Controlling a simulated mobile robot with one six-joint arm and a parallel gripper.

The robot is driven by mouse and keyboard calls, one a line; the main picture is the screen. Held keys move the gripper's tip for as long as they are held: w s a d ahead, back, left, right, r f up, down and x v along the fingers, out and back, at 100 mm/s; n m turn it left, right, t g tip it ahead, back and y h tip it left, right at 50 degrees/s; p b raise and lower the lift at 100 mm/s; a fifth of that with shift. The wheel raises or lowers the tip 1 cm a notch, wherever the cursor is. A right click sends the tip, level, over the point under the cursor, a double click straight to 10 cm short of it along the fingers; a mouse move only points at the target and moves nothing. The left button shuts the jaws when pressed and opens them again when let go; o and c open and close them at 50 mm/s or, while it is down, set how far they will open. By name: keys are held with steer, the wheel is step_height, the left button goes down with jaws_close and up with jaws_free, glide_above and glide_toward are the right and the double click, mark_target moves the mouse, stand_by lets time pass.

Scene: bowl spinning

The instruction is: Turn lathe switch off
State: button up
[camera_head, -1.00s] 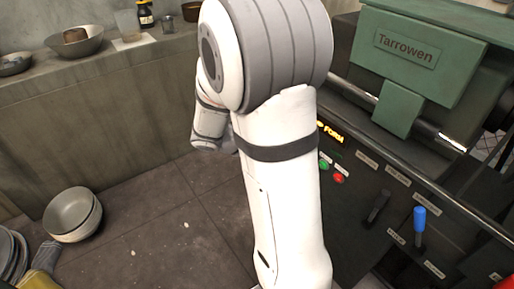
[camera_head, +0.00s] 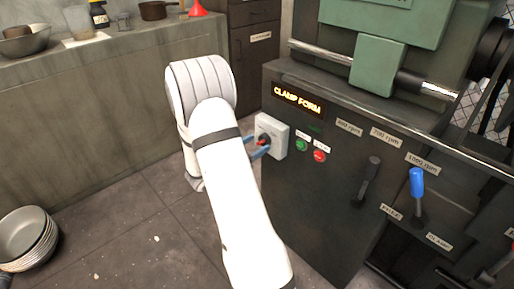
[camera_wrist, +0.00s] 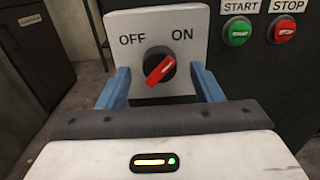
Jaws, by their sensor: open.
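The lathe switch is a white plate (camera_head: 275,132) on the left side of the dark lathe cabinet, with a red knob (camera_wrist: 160,67) on a black base. In the wrist view the plate (camera_wrist: 185,22) reads OFF at left and ON at right. The knob is tilted, its white mark toward the upper right, on the ON side. My gripper (camera_wrist: 160,78) is open, its blue fingers on either side of the knob with gaps. In the head view my gripper (camera_head: 258,147) is at the plate, partly hidden by my arm.
Green START (camera_wrist: 237,31) and red STOP (camera_wrist: 282,29) buttons sit right of the plate. A lit display (camera_head: 298,98) reads CLAMP FORM. A black lever (camera_head: 368,180) and a blue-handled lever (camera_head: 417,190) stand farther right. Stacked bowls (camera_head: 27,237) sit at lower left.

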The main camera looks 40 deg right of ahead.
steer(key=shift+w+d, duration=0.1)
steer(key=shift+d, duration=0.95)
steer(key=shift+c, duration=0.2)
